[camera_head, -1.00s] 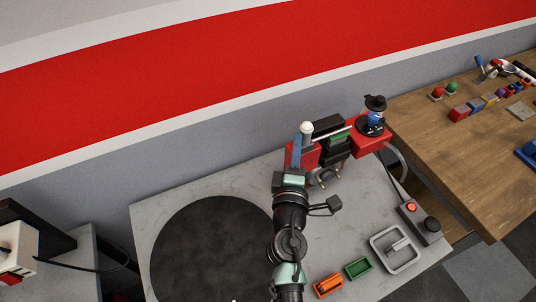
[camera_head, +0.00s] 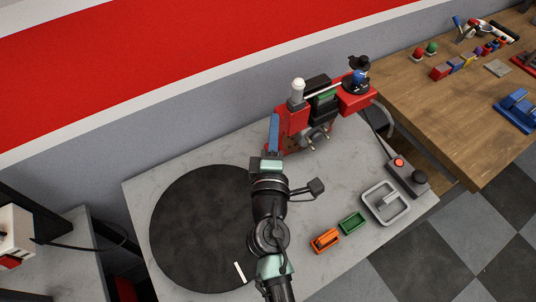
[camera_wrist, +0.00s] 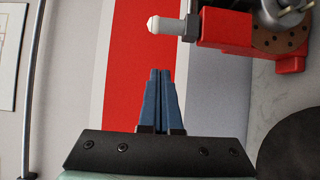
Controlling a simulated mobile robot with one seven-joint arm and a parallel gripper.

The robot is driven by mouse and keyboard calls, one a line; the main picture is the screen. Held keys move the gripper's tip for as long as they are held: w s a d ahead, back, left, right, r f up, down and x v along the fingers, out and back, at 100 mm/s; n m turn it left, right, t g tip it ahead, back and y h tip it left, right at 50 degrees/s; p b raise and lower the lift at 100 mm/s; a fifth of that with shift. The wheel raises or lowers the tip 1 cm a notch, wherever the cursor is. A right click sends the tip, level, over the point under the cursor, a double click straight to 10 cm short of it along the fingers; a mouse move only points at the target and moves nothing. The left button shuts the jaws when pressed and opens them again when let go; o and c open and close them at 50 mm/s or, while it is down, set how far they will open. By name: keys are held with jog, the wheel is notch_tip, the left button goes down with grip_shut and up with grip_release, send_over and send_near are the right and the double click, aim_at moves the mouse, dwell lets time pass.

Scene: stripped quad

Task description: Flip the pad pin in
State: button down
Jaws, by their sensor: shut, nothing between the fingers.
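A red assembly (camera_head: 292,122) stands at the back of the grey bench, with a white-tipped post (camera_head: 298,90), a black block with a green part (camera_head: 322,95) and a pale rod (camera_head: 317,96) running across the top. Which part is the pad pin is not certain. My gripper (camera_head: 274,122) is shut and empty just left of the assembly, apart from it as far as I can see. In the wrist view its blue fingers (camera_wrist: 160,75) are together. The white-tipped post (camera_wrist: 165,25) lies sideways above them, beside a red block (camera_wrist: 225,28).
A black disc (camera_head: 195,225) with a white strip (camera_head: 240,271) covers the bench's left. An orange bin (camera_head: 325,240), a green bin (camera_head: 352,222), a grey tray (camera_head: 386,203) and a red-button box (camera_head: 404,172) line the front right. A wooden table (camera_head: 440,120) holds small parts.

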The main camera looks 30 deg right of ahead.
jog(key=v, duration=0.1)
jog(key=b+v, duration=0.1)
jog(key=v, duration=0.3)
jog(key=shift+s+d+f+b, duration=0.15)
jog(key=shift+d+f+b, duration=0.1)
jog(key=shift+d+b, duration=0.1)
jog(key=shift+s+a+r, duration=0.1)
jog(key=shift+a, duration=0.05)
